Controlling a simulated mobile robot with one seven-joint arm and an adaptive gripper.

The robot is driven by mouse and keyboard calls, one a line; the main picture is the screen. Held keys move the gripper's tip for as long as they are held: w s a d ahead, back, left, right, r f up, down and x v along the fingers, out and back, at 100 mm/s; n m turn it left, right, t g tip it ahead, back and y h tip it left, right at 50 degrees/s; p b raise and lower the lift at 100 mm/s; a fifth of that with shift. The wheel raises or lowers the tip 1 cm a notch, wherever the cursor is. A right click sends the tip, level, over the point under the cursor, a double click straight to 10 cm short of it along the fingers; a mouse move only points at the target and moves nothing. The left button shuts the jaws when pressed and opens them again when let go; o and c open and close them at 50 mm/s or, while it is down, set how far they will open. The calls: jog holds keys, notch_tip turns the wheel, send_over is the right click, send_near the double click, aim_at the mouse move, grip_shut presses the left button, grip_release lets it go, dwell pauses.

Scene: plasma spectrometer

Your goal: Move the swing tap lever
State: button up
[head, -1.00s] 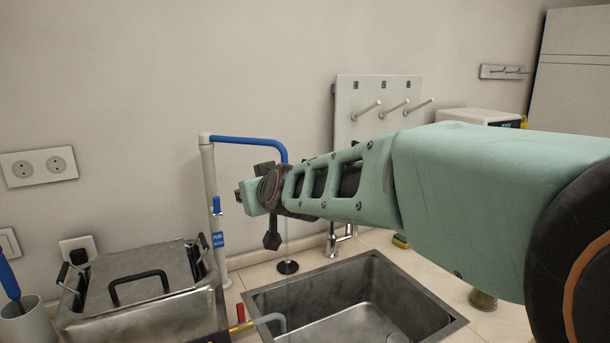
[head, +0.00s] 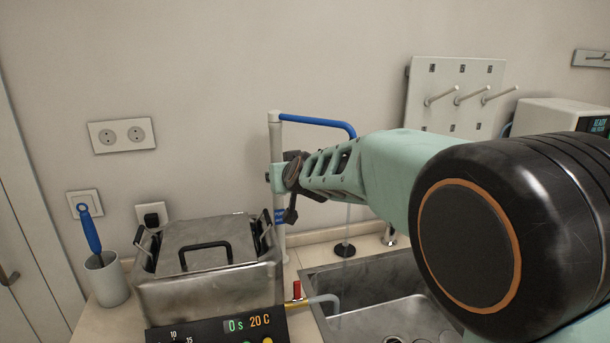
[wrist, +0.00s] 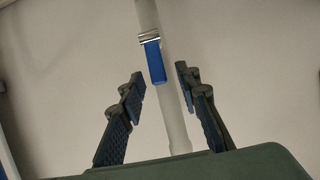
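The swing tap is a white post (head: 275,140) with a blue swing arm (head: 318,122) on top, standing behind the sink. Its lever shows in the wrist view as a small blue handle (wrist: 154,62) under a metal collar on the post (wrist: 172,110). My gripper (wrist: 160,79) is open and empty. Its dark fingers lie either side of the post, with the lever just beyond and between the fingertips, nearer the left one. No contact shows.
A steel water bath (head: 215,290) with a lidded top stands left of the post, its display reading 0 s, 20 C. A red-handled brass valve (head: 297,291) is at its right. The sink (head: 375,310) lies below my arm. A peg board (head: 450,85) hangs behind.

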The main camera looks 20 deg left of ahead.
jog(key=shift+w+a+f, duration=0.15)
jog(key=shift+w+a, duration=0.1)
jog(key=shift+w, duration=0.1)
grip_shut()
jog(key=shift+f+b, duration=0.25)
jog(key=shift+b, duration=0.6)
jog(key=t+b, duration=0.1)
jog(key=b, duration=0.4)
jog(key=t+y+b, duration=0.1)
jog(key=b, duration=0.5)
jog(key=s+d+y+b, duration=0.1)
jog(key=b, duration=0.4)
jog(key=shift+s+f+t+b, duration=0.1)
jog(key=shift+f+t+b, duration=0.15)
jog(key=shift+t+b, duration=0.15)
jog(key=shift+s+d+r+y+b, duration=0.15)
jog(key=shift+y+b, duration=0.25)
jog(key=shift+b, duration=0.75)
jog(key=shift+r, duration=0.1)
grip_release()
